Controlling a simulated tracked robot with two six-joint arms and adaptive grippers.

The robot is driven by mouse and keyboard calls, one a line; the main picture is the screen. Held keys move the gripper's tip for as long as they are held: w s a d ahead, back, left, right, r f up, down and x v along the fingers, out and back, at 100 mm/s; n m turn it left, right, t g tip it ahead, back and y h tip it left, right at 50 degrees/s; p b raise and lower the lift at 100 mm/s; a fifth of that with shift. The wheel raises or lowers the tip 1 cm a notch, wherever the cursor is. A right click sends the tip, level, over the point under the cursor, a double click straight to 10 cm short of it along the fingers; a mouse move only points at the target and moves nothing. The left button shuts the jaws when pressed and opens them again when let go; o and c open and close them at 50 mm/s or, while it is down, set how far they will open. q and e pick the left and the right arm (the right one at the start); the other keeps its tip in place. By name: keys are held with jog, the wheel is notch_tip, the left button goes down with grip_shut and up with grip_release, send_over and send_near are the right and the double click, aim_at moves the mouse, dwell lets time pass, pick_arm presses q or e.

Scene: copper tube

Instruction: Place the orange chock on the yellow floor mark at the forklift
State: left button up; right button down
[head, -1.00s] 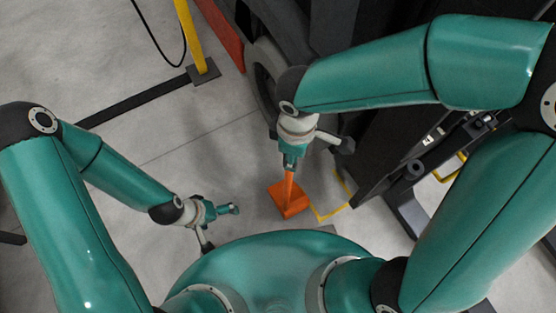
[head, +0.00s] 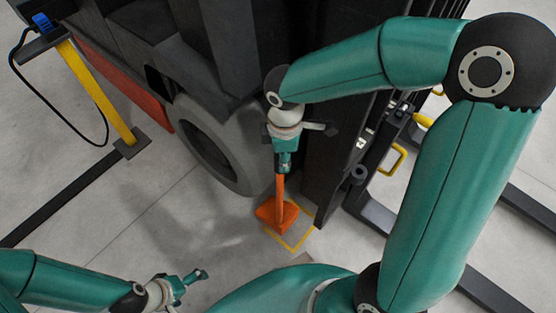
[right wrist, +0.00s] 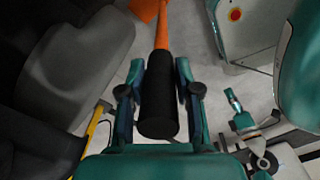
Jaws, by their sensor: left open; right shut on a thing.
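The orange chock (head: 276,217) has a wedge block at the bottom and an orange handle rising from it. My right gripper (head: 283,165) is shut on the top of the handle. In the right wrist view the handle's black grip (right wrist: 159,95) sits between the two fingers, and the orange block (right wrist: 146,8) is at the top edge. The yellow floor mark (head: 296,243) is an outline on the floor by the forklift (head: 225,70). In the head view the block overlaps the mark's left part. I cannot tell whether it touches the floor. My left gripper (head: 194,277) is open and empty at the bottom.
The forklift's wheel (head: 215,145) stands left of and behind the chock. Its dark mast and forks are to the right. A yellow post (head: 97,92) with a cable stands at the left. The floor at left centre is clear.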

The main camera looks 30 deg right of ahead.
jog(key=shift+f+b, duration=1.2)
jog(key=shift+f, duration=1.6)
jog(key=shift+w+d+f, duration=0.1)
jog(key=shift+d+f, duration=0.05)
jog(key=shift+f, duration=0.2)
jog(key=shift+f+b, duration=0.1)
jog(key=shift+b, duration=0.2)
jog(key=c, duration=0.8)
grip_release()
jog(key=r+p, duration=0.2)
jog(key=r, duration=0.3)
jog(key=r+p, duration=0.2)
jog(key=r, duration=0.4)
jog(key=shift+s, duration=0.2)
jog(key=shift+r+p, duration=0.3)
jog(key=shift+r, duration=0.25)
